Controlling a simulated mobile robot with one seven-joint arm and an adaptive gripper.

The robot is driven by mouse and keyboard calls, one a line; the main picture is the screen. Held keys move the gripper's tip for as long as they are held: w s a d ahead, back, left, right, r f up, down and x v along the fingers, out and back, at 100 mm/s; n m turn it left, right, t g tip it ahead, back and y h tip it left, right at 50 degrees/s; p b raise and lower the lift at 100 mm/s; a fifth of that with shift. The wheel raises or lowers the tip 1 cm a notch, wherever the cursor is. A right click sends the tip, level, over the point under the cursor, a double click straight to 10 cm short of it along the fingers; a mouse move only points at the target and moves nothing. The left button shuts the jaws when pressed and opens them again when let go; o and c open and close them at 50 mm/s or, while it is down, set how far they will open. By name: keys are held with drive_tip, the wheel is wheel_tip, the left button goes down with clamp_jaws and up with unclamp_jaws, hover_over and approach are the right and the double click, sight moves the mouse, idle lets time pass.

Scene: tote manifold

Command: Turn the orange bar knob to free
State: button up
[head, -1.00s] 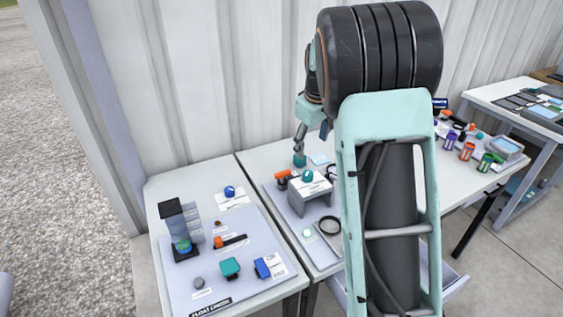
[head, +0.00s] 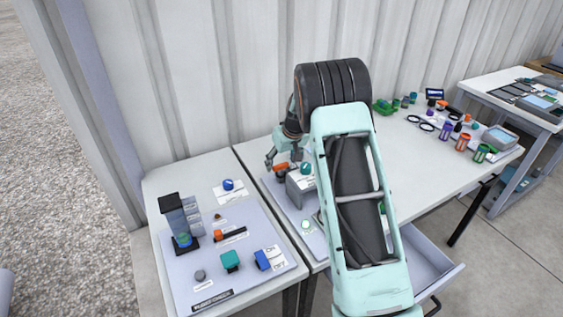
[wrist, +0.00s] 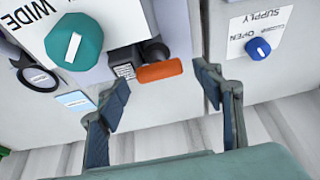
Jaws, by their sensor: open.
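An orange bar knob (wrist: 160,72) on a dark mount shows in the wrist view, below a white-topped block with a teal knob (wrist: 74,42). In the head view the orange bar (head: 281,169) is on the middle table, left of the grey block. My gripper (wrist: 163,85) is open, with one finger on each side of the orange bar and a gap to both. In the head view my gripper (head: 272,159) is just behind and left of the bar. Any label on the bar is too small to read.
A blue knob marked SUPPLY and OPEN (wrist: 258,48) is to the right in the wrist view. The left board holds another orange piece (head: 218,235), a teal block (head: 230,260) and a blue block (head: 264,260). An open drawer (head: 428,262) sticks out at the front.

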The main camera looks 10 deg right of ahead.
drive_tip(key=shift+w+f, duration=0.15)
drive_tip(key=shift+f, duration=0.3)
drive_tip(key=c, duration=1.2)
drive_tip(key=shift+o, duration=0.2)
drive_tip(key=shift+a, duration=0.1)
